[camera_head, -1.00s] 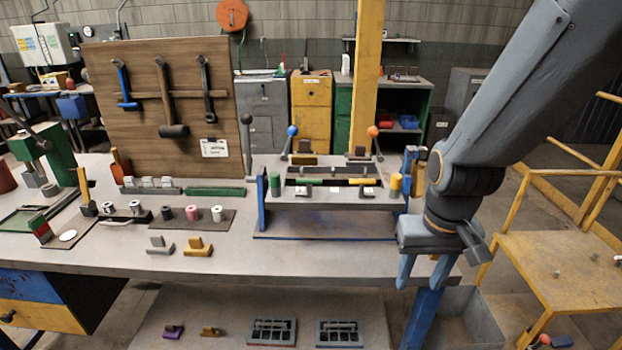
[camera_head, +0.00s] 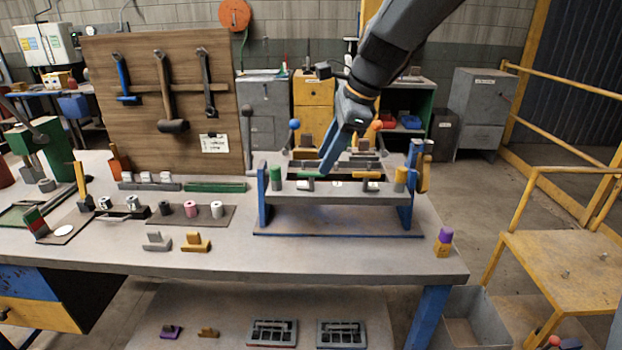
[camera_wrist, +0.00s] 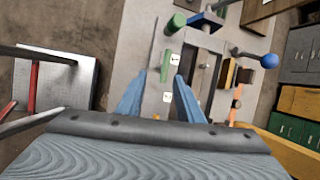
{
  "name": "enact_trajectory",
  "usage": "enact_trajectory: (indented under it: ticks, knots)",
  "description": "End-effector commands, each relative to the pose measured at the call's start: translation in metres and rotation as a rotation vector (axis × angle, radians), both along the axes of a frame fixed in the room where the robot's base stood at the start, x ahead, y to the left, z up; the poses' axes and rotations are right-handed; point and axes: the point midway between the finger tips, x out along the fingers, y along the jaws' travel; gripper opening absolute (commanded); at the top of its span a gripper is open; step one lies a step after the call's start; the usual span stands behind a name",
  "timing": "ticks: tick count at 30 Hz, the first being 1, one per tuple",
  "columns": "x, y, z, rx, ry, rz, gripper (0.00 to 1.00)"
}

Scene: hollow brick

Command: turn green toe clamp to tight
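The raised fixture (camera_head: 330,196) with blue end plates stands on the bench. A short green bar, which looks like the green toe clamp (camera_head: 309,174), lies on its top near the left, beside a green cylinder (camera_head: 276,178). In the wrist view the green clamp (camera_wrist: 165,66) appears between and just beyond my fingertips. My gripper (camera_head: 325,171) points down over the fixture with its blue fingers close to the clamp's right end. In the wrist view the fingers (camera_wrist: 159,80) are apart with nothing held. Whether they touch the clamp, I cannot tell.
A yellow bar (camera_head: 367,175) and a yellow cylinder (camera_head: 400,178) are on the fixture's right. Levers with a blue ball (camera_head: 294,124) and an orange ball (camera_head: 376,125) stand behind. A purple-and-yellow block (camera_head: 443,241) is at the bench's right. The bench front is mostly clear.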

Motion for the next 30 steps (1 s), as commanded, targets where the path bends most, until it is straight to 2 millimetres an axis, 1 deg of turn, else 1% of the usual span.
enact_trajectory:
  ticks: [2, 5, 8, 16, 21, 30]
  knots:
    - [0.005, 0.007, 0.004, 0.021, 0.013, -0.033, 0.33]
    - [0.007, 0.011, 0.002, 0.031, 0.023, -0.050, 0.33]
    - [0.008, 0.016, -0.008, 0.031, 0.025, -0.051, 0.33]
    - [0.015, 0.030, -0.045, 0.029, 0.025, -0.050, 0.33]
    - [0.019, 0.037, -0.060, 0.029, 0.022, -0.049, 0.33]
    - [0.020, 0.038, -0.064, 0.029, 0.019, -0.050, 0.33]
